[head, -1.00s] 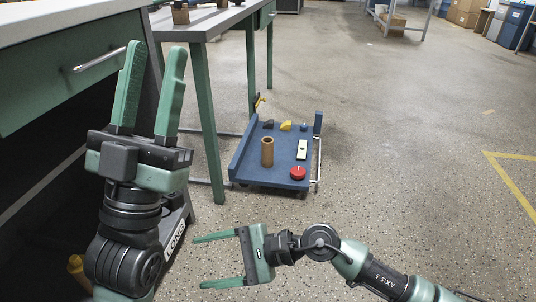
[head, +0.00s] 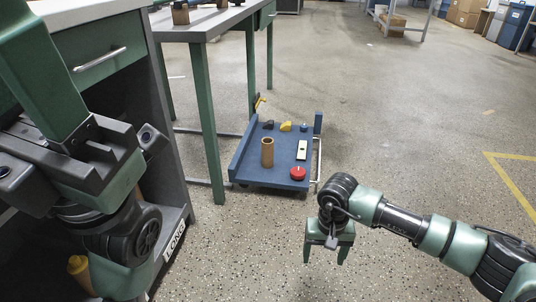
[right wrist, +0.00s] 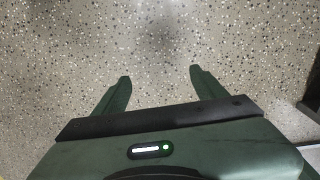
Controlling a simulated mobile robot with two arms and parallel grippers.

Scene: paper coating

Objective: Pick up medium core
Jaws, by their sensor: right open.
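A brown, hollow core (head: 267,152) stands upright on the blue cart (head: 270,178), on its left side in the head view. Whether it is the medium one cannot be told from its size alone. My right gripper (head: 325,258) is open and empty, pointing down over the floor, to the right of and nearer than the cart, well apart from the core. In the right wrist view its two fingers (right wrist: 160,76) are spread with only floor between them. My left gripper (head: 70,140) is large at the left edge; its fingertips are out of frame.
The cart also carries a red round object (head: 298,173), a pale box (head: 302,150), a yellow object (head: 286,126) and small dark items. A table with green legs (head: 207,120) stands close on the cart's left. A drawer cabinet (head: 95,65) is at left. Floor right of the cart is clear.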

